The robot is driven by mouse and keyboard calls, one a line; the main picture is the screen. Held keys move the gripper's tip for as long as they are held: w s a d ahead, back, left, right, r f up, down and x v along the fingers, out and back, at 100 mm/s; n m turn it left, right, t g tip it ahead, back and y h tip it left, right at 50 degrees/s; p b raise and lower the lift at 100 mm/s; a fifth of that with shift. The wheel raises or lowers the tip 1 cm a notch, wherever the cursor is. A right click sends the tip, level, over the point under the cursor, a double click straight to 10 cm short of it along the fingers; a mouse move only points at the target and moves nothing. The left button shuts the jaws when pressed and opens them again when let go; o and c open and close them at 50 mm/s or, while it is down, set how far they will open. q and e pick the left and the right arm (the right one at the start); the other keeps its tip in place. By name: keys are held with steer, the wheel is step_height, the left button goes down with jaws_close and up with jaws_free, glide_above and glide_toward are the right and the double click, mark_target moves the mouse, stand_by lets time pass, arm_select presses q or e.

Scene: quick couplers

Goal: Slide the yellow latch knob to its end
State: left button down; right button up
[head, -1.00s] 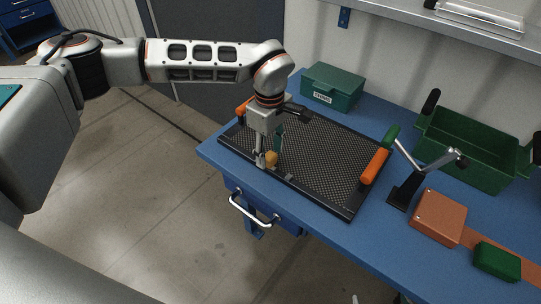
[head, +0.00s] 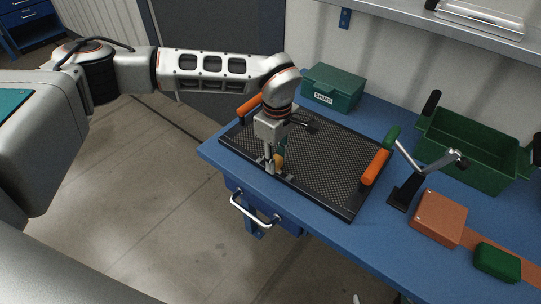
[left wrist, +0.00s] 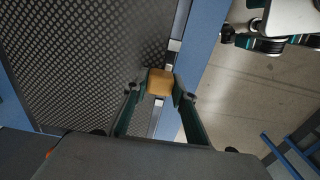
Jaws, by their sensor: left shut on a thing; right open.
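The yellow latch knob (head: 279,160) is at the front edge of the black mesh-topped tray (head: 330,207). It sits between the fingers of my left gripper (head: 276,163), which is shut on it and points down. The left wrist view shows the knob (left wrist: 160,82) as a yellow block between the two dark green fingers of the left gripper (left wrist: 161,90). A silver strip (left wrist: 174,45) shows beyond the knob along the tray's edge. In the head view, the fingers partly hide the knob. My right gripper is not in view.
The tray has orange handles (head: 375,167) and lies on a blue bench (head: 330,222). A green box (head: 333,88) stands behind it. A crank on a black stand (head: 405,188), an orange box (head: 439,217) and a green crate (head: 470,150) stand to the right.

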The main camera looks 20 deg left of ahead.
mark_target(283, 172)
arm_select(q)
steer(key=shift+s+d+r, duration=0.1)
steer(key=shift+s+d, duration=0.1)
steer(key=shift+d, duration=0.25)
steer(key=shift+s+d+r, duration=0.1)
steer(key=shift+s+d, duration=0.05)
steer(key=shift+d, duration=0.3)
steer(key=shift+s+d+f, duration=0.1)
steer(key=shift+d+f, duration=0.05)
steer(key=shift+d, duration=0.1)
steer(key=c, duration=1.6)
jaws_free()
steer(key=shift+a, duration=0.1)
steer(key=shift+c, duration=0.2)
steer(key=shift+r, duration=0.4)
step_height(283, 172, up, 11)
